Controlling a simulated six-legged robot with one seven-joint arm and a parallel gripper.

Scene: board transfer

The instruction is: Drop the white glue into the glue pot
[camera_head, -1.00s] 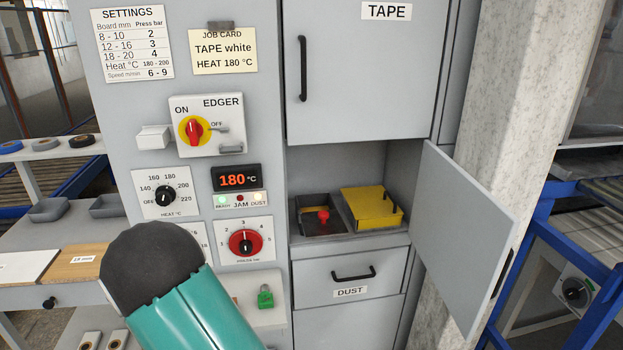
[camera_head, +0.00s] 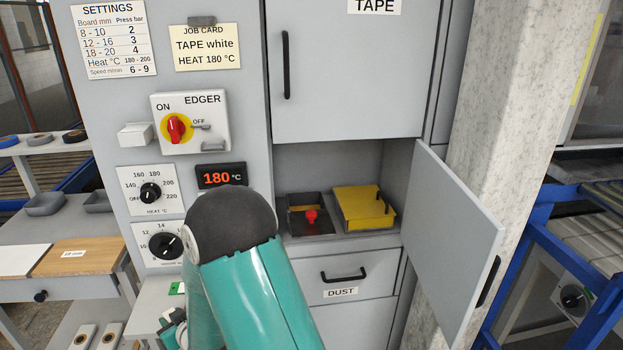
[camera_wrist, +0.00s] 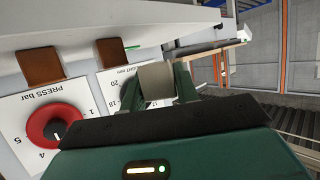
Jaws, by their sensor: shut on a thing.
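My gripper (camera_wrist: 157,84) is shut on a pale, whitish-grey cylinder (camera_wrist: 156,80), which looks like the white glue; in the wrist view it sits between the two teal fingers. In the head view my arm covers the lower middle and the held piece cannot be made out. The open compartment in the head view holds a yellow lidded box (camera_head: 364,206) with dark handles, and beside it a dark tray (camera_head: 308,226) with a red knob (camera_head: 311,216). No label shows which of these is the glue pot.
The compartment door (camera_head: 452,235) stands open to the right, beside a pale pillar (camera_head: 505,120). A DUST drawer (camera_head: 345,280) is below. The wrist view shows a red press dial (camera_wrist: 55,128) and two brown tabs (camera_wrist: 40,67) close to my gripper.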

